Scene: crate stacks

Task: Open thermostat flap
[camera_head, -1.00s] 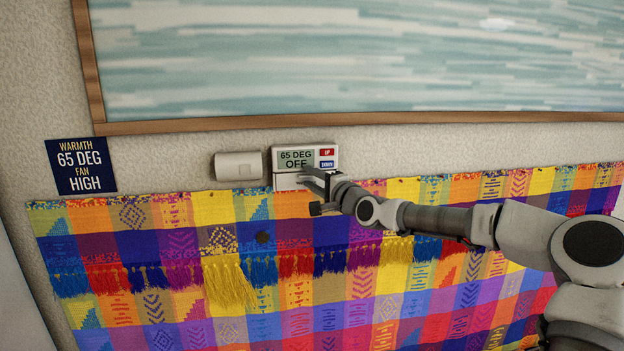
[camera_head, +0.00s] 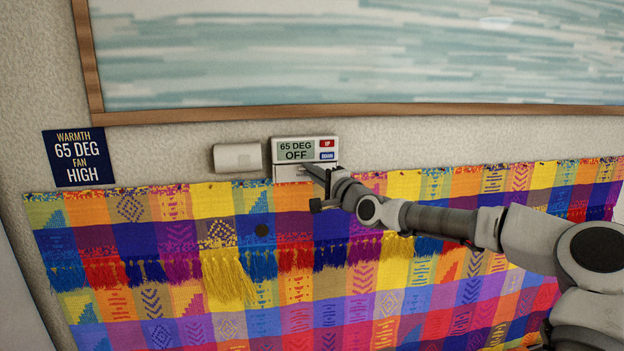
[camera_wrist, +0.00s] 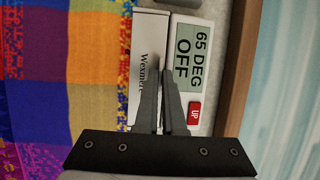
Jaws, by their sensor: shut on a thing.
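The white thermostat (camera_head: 334,150) is on the wall below the framed picture. Its display reads 65 DEG OFF, with a red UP button and a blue button at its right. The white flap (camera_head: 287,173) is the strip under the display. In the wrist view the flap (camera_wrist: 150,30) bears a name starting "Wexme", partly hidden by my fingers. The flap looks closed. My gripper (camera_head: 309,168) is at the flap's right part. In the wrist view my gripper (camera_wrist: 162,68) has its fingers close together, shut at the flap's edge beside the display. The exact contact is hidden.
A white box (camera_head: 238,157) is on the wall just left of the thermostat. A dark blue sign (camera_head: 78,158) reads WARMTH 65 DEG, FAN HIGH. A colourful woven cloth (camera_head: 150,230) hangs below. The picture's wooden frame (camera_head: 200,116) runs close above.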

